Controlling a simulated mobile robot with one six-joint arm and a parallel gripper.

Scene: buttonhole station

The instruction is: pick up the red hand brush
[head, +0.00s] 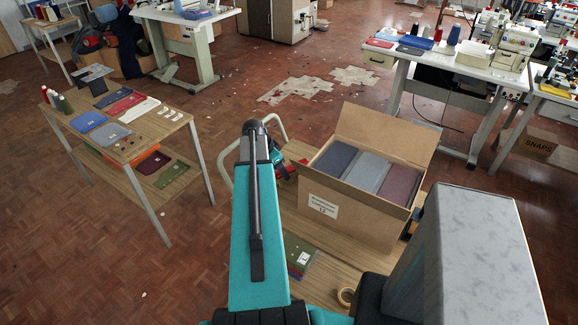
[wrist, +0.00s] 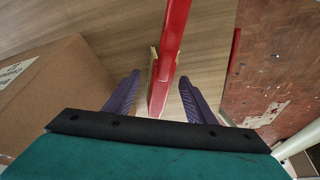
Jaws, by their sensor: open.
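The red hand brush (wrist: 171,48) shows in the wrist view as a long red bar on the wood-grain top, with a strip of pale bristles beside it. My gripper (wrist: 160,76) is open, its two purple fingers apart with the near end of the brush between them in the picture. I cannot tell whether the fingers touch it or how high they are above the top. In the head view my teal arm hides most of this area; a small red patch shows just right of it.
A cardboard box (head: 345,208) of folded fabric stands close beside the brush; its side (wrist: 62,95) fills the left of the wrist view. The wood-grain top (wrist: 120,30) is bare around the brush. A tape roll (head: 346,297) lies near the front. A side table (head: 150,135) stands left.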

